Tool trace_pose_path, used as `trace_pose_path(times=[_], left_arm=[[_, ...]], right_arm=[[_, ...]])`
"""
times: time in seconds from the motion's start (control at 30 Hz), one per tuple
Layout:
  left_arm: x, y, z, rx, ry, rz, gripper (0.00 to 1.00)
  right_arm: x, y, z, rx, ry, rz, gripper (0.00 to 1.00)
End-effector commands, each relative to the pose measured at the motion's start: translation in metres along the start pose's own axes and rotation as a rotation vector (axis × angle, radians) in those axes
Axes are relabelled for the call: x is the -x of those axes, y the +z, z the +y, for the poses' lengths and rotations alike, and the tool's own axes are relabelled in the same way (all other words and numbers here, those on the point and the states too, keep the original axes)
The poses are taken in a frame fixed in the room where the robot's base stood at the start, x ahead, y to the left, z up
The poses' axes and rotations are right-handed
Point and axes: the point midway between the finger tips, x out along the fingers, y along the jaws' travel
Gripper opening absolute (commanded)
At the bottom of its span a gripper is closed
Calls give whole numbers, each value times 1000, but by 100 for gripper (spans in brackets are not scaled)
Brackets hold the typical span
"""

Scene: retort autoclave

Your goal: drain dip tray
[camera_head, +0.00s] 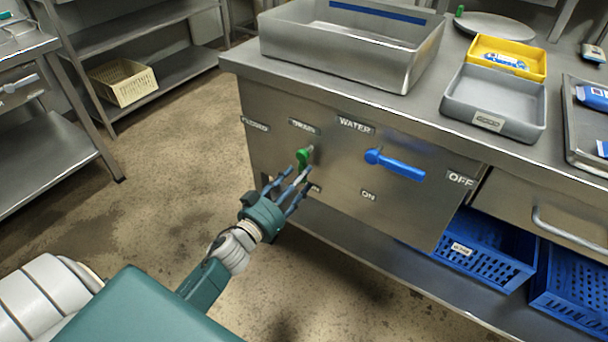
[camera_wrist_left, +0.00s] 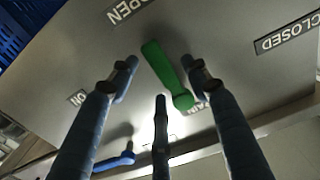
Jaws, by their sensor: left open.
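The steel dip tray (camera_head: 335,55), a deep rectangular basin, stands on the counter above the control panel (camera_head: 335,190). The green drain lever (camera_head: 303,158) sits under the DRAIN label. In the left wrist view the lever (camera_wrist_left: 166,72) points from its pivot toward the OPEN label; the CLOSED label is off to the side. My left gripper (camera_head: 288,183) is open just in front of and below the lever. In the left wrist view the lever shows beyond and between the spread fingers (camera_wrist_left: 162,78); contact cannot be told. My right gripper is not in view.
A blue water lever (camera_head: 395,164) is to the right, pointing toward OFF. Grey (camera_head: 492,105) and yellow (camera_head: 507,58) trays stand on the counter. Blue crates (camera_head: 475,250) sit on the shelf below. The floor left of the panel is clear.

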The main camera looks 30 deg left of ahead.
Motion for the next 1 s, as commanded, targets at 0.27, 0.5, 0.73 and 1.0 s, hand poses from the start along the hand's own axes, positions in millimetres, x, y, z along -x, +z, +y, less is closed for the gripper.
trace_pose_path(times=[0.27, 0.5, 0.73, 1.0], left_arm=[[-29, 0, 0, 0, 0, 0, 48], [-30, 0, 0, 0, 0, -1, 48], [-30, 0, 0, 1, 0, -1, 14], [-30, 0, 0, -1, 0, -1, 0]], right_arm=[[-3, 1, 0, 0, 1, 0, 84], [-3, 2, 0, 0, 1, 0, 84], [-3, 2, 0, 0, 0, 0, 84], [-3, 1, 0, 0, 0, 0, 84]])
